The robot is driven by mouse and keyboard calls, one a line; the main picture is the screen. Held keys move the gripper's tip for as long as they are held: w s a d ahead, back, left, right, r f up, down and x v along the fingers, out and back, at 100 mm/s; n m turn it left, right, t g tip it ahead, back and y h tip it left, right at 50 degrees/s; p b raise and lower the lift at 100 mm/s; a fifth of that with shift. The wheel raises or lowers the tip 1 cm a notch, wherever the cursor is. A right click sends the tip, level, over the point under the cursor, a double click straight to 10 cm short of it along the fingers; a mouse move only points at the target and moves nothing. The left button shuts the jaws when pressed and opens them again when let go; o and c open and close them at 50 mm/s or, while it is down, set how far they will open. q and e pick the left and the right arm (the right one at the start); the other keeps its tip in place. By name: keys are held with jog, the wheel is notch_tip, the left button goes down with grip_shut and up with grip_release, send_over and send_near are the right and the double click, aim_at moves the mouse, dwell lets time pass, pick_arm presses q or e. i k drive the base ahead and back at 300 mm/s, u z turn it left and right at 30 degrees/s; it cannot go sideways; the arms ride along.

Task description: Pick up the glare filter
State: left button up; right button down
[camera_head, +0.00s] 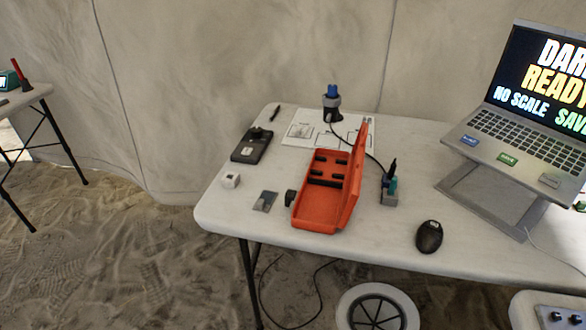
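A small flat grey, glassy-looking square (265,201) lies near the front left edge of the white table (390,260). It looks like the glare filter, but it is too small to be certain. It lies just left of an open orange case (318,212) and a small dark round part beside that case. Neither of my grippers is in the head view.
Close by are a white cube (230,180), a black device (252,146) and a printed sheet (300,132). A blue-topped tool (332,98), a small tool holder (390,190), a mouse (429,237) and a laptop (515,125) stand farther right.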

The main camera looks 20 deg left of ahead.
aim_at(265, 201)
jog(key=u, duration=2.5)
jog(key=i, duration=2.55)
jog(key=z, duration=3.5)
